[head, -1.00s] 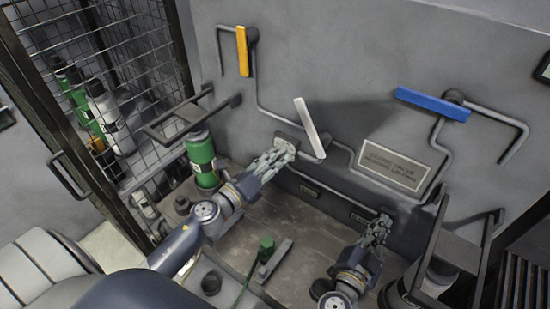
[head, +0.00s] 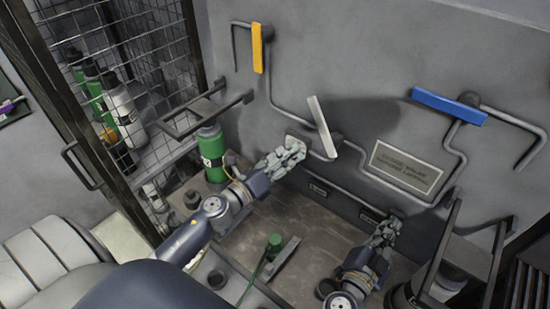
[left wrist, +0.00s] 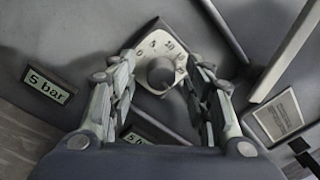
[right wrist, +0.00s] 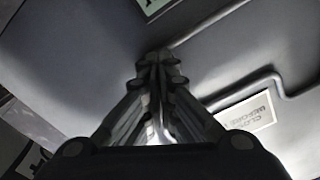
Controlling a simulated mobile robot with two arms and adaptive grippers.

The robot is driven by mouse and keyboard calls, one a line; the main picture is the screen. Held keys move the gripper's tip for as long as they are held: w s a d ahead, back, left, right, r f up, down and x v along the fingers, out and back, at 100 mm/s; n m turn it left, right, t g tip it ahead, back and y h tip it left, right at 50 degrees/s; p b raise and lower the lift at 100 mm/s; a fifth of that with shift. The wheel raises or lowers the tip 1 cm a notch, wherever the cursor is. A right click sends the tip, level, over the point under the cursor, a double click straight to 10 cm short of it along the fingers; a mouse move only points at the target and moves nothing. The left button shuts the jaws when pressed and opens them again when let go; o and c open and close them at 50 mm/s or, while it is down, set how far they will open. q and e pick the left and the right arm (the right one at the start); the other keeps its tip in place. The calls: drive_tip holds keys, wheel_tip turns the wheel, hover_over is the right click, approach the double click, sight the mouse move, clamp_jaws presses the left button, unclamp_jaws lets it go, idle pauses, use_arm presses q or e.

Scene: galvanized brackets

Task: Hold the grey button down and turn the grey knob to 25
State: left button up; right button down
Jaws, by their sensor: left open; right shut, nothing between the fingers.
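The grey knob (left wrist: 161,74) is a dark round knob on a pale dial plate with printed numbers. In the left wrist view it sits between the spread fingers of my left gripper (left wrist: 160,98). In the head view my left gripper (head: 290,152) is at the wall and covers most of the dial plate (head: 296,142). Its fingers are open; I cannot tell whether they touch the knob. I cannot read the knob's setting. My right gripper (right wrist: 157,58) is shut and empty, fingertips close to the wall; it also shows in the head view (head: 391,224). I cannot make out the grey button.
A "5 bar" display (left wrist: 48,86) is beside the dial. A white lever (head: 322,126), an orange lever (head: 257,48) and a blue lever (head: 449,106) stick out on wall pipes. A green bottle (head: 212,155) and a green-capped item (head: 274,243) are on the bench.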

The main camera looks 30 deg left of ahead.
use_arm(q)
drive_tip(key=v, duration=1.1)
drive_tip(key=shift+s, duration=0.4)
drive_tip(key=v, duration=1.2)
drive_tip(key=shift+r, duration=0.15)
drive_tip(key=shift+r+p, duration=0.7)
drive_tip(key=shift+p, duration=0.05)
use_arm(e)
drive_tip(key=s, duration=0.6)
drive_tip(key=shift+a, duration=0.45)
drive_tip(key=s+a, duration=0.1)
drive_tip(key=s, duration=1.1)
drive_tip(key=shift+a, duration=0.3)
